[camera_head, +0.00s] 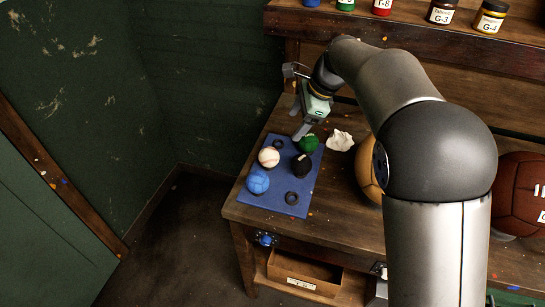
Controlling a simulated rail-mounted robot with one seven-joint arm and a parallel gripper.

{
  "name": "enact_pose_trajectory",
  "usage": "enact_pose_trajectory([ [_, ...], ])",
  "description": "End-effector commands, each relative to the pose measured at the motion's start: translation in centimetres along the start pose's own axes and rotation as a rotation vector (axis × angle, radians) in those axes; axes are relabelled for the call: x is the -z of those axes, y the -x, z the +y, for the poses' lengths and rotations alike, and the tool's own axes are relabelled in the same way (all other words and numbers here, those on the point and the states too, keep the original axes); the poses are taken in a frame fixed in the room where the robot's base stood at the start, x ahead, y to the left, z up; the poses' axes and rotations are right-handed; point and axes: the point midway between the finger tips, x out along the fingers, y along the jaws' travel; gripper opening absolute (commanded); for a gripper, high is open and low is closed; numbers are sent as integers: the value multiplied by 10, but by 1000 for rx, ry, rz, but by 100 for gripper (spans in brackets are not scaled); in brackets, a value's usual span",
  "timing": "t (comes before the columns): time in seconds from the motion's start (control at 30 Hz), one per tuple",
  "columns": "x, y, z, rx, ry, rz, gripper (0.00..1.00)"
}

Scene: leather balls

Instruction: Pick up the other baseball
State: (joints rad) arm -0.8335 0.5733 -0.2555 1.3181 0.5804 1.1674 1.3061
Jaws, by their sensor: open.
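One white baseball with red stitching (269,157) rests on a blue mat (272,203) at the left end of the workbench. A green ball (309,144), a blue ball (258,182) and a dark, roundish item (301,165) are on the same mat. My gripper (297,122) is above the back of the mat, behind and to the right of the baseball and apart from it. Its jaws are open, and I see nothing between them. No second baseball is visible; my arm hides part of the bench.
Two black rings, one behind (278,143) and one in front (292,198), lie on the mat. A crumpled white cloth (340,140) lies right of it. A tan ball (368,170) and a large brown ball (522,190) flank my arm. A shelf with jars (490,20) is behind.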

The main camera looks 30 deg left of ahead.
Motion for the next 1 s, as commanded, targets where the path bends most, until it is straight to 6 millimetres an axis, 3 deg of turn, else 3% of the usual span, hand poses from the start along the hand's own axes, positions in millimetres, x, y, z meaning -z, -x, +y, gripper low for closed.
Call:
enact_pose_trajectory([
  [0.5, -7, -100, -3, -5, -13, -3, 68],
  [0.87, -7, -133, -2, -3, -13, -4, 68],
  [1.0, -8, -154, 1, -5, -13, -2, 68],
])
